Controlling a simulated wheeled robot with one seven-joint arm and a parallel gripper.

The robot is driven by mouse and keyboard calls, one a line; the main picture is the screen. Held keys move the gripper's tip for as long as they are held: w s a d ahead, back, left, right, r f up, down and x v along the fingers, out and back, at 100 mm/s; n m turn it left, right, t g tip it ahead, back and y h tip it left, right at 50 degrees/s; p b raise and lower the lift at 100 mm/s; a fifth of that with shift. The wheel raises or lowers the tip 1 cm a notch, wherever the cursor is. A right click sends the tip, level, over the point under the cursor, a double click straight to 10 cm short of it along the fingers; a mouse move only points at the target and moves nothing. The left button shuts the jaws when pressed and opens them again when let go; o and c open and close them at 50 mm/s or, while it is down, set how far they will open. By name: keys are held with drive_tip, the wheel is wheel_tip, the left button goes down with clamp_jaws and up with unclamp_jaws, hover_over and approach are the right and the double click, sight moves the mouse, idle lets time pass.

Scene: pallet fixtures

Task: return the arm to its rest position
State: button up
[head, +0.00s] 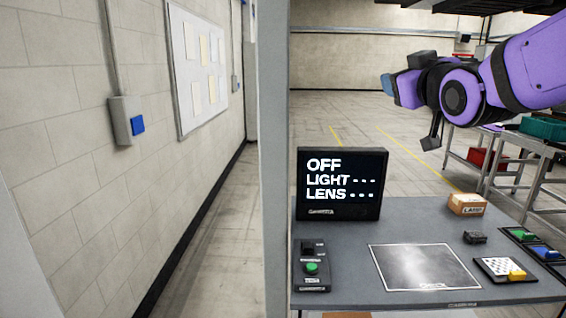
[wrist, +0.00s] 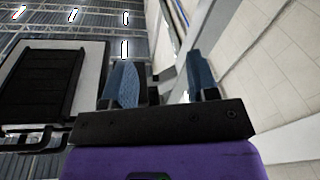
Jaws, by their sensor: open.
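My purple arm reaches in from the upper right in the head view, raised above the grey table (head: 345,286). My gripper (head: 389,85) is at its left end, with bluish fingertips pointing left. It is well above the table and touches nothing. In the wrist view my gripper (wrist: 160,75) shows two blue fingers standing apart with nothing between them. Ceiling structure and wall fill the view behind them.
A grey post (head: 272,150) rises at the left.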

drive_tip(key=s+d+f+m+g+h, duration=0.1)
drive_tip(key=s+d+f+g, duration=0.3)
drive_tip(key=s, duration=0.8)
drive_tip(key=s+d+f+m+g+h, duration=0.1)
drive_tip(key=s+d+f+m+g, duration=0.3)
drive_tip(key=s+f+g, duration=0.5)
drive_tip(key=s+f, duration=0.3)
drive_tip(key=shift+s+d+m, duration=0.15)
drive_tip(key=shift+m, duration=0.15)
